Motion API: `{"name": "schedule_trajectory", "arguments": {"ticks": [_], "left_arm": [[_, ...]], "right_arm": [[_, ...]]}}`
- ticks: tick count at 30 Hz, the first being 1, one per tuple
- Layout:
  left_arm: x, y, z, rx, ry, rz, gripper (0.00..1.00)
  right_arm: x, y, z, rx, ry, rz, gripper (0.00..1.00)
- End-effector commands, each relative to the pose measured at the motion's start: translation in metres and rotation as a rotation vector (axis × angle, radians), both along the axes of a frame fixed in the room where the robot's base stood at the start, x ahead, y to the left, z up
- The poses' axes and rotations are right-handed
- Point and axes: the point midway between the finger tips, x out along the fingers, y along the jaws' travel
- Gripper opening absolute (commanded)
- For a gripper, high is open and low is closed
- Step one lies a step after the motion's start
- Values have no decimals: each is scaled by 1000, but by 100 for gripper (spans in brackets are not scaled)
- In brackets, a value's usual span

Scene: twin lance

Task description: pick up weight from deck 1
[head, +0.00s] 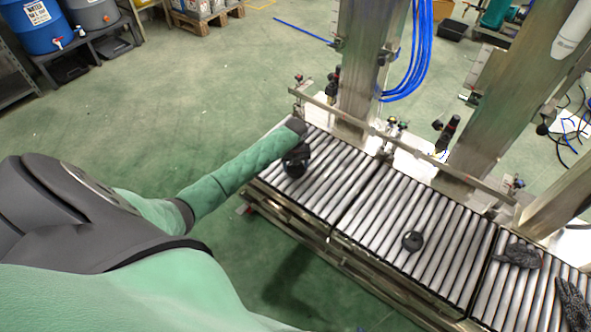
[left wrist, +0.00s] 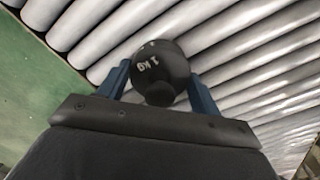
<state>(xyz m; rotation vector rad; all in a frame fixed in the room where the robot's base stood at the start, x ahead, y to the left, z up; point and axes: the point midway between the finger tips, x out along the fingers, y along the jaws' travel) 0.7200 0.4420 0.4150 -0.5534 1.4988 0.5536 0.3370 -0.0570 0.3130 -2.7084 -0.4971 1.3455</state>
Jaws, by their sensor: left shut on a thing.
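A dark round weight (left wrist: 162,68) marked "1 KG" sits between the two blue fingers of my left gripper (left wrist: 160,85) in the left wrist view. The fingers are shut on its sides, and the metal rollers show right behind it. In the head view my left gripper (head: 296,160) is at the far left roller deck (head: 325,188), and much of the weight is hidden there. I cannot tell whether the weight touches the rollers. A second dark weight (head: 412,241) stands on the middle roller deck (head: 385,215). My right gripper does not show.
Dark gloves (head: 517,256) lie on the right deck (head: 505,295). A metal rail (head: 345,118) and steel posts (head: 365,60) stand along the decks' far side. Blue hoses (head: 415,50) hang there. Green floor (head: 200,90) is open to the left.

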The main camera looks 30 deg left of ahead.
Motion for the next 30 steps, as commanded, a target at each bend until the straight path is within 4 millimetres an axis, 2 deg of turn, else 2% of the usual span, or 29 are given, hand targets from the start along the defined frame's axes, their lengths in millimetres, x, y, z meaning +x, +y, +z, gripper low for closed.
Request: {"name": "schedule_trajectory", "arguments": {"ticks": [1,2,11,23,30], "left_arm": [[0,0,0,0,0,0,11],[0,0,0,0,0,0,6],[1,0,4,1,-2,0,6],[1,1,43,1,-3,-1,6],[1,-31,61,0,-3,-3,6]], "right_arm": [[0,0,0,0,0,0,0],[0,0,0,0,0,0,0],[0,-1,1,-1,-1,-1,0],[3,-1,5,-1,-2,0,0],[5,0,8,0,-3,0,0]]}}
